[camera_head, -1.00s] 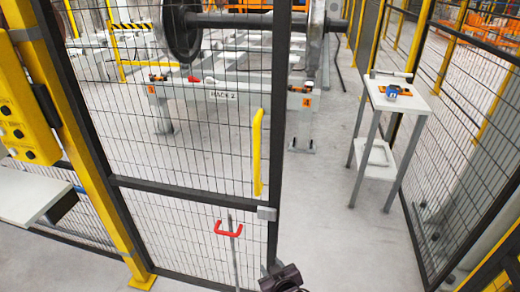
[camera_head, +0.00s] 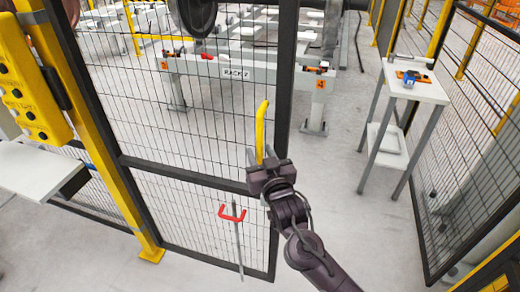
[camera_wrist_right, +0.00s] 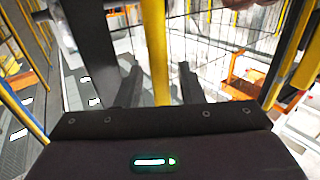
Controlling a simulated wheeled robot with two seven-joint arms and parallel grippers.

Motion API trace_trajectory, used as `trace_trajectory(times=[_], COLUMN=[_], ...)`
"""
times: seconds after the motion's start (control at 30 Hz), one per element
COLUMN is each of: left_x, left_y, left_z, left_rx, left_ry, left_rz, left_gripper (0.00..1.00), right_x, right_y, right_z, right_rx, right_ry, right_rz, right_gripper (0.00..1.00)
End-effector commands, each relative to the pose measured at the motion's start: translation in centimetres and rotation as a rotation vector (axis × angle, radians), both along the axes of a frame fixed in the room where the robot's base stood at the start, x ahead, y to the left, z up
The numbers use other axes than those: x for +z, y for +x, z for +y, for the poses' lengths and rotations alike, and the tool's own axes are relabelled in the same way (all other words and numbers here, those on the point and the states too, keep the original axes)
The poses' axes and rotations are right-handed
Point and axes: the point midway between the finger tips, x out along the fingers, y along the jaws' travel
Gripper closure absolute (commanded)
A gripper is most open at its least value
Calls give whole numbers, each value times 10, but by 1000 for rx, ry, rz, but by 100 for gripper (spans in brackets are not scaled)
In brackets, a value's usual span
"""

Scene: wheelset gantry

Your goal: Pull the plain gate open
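The plain gate (camera_head: 185,178) is a dark-framed mesh panel in the left and middle of the head view. Its upright yellow handle (camera_head: 261,130) is near the right edge. It also shows in the right wrist view (camera_wrist_right: 157,50). My right gripper (camera_head: 262,160) is at the lower part of the handle. In the wrist view its two fingers (camera_wrist_right: 158,88) stand apart, one on each side of the yellow bar, with gaps visible. The fingers hide part of the handle's lower end in the head view. My left gripper is not in view.
A rod with a red grip (camera_head: 232,212) is on the gate's lower part. A yellow post with a control box (camera_head: 30,95) stands left. A small table (camera_head: 418,90) and mesh fence (camera_head: 470,140) are right. Bare floor (camera_head: 335,170) lies between gate and table.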

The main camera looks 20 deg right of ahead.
Motion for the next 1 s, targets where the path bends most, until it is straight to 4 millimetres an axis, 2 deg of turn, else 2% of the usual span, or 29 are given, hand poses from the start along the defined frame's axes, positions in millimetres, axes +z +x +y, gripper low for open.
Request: trace_trajectory(times=[0.13, 0.37, 0.63, 1.0], left_x=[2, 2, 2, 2], left_y=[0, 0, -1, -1], left_z=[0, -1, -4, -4], left_rx=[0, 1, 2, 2], left_ry=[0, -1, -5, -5], left_rz=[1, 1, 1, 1], left_gripper=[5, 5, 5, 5], right_x=[0, -1, -1, -1], right_y=[8, 9, 8, 8], right_z=[0, 0, 0, 2], right_rx=[-1, 0, 0, -2], right_ry=[0, 0, 0, 2], right_rz=[0, 1, 1, 2], right_gripper=[65, 65, 99, 100])
